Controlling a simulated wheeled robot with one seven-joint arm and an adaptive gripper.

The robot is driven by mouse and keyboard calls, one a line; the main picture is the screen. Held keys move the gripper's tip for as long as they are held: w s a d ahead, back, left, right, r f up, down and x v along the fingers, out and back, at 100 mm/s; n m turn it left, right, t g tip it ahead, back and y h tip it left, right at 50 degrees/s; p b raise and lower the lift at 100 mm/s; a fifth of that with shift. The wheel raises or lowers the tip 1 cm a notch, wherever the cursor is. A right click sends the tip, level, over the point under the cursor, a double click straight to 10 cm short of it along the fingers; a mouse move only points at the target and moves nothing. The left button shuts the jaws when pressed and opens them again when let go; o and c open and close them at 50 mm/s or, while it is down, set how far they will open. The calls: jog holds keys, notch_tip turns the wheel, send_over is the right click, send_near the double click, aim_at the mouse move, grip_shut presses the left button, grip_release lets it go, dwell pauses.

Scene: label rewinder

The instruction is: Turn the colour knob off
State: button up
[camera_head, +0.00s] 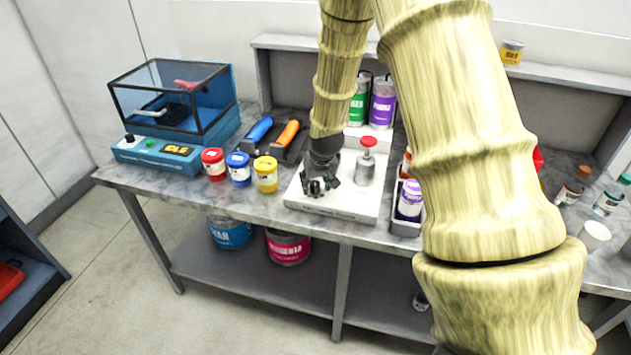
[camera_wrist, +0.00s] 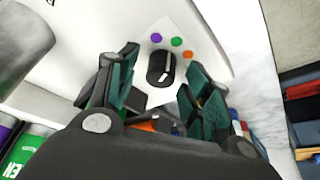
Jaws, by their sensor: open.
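The colour knob (camera_wrist: 161,67) is a black round knob with a white pointer line, on a white panel with purple, green and orange dots around one side. It stands between the two fingers of my gripper (camera_wrist: 162,76), which are spread apart on either side of it. I cannot tell whether a finger touches it. In the head view my gripper (camera_head: 319,184) points down at the front left of the white machine base (camera_head: 352,212) and largely hides the knob. A grey cylinder with a red cap (camera_head: 367,142) stands on the base beside the gripper.
Red (camera_head: 213,164), blue (camera_head: 238,169) and yellow (camera_head: 265,174) paint jars stand left of the base. A blue glass-fronted machine (camera_head: 172,100) is farther left. Green and purple cans (camera_head: 382,102) stand behind. A tray with bottles (camera_head: 408,205) is close on the right.

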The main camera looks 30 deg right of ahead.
jog(key=shift+f, duration=0.15)
jog(key=c, duration=1)
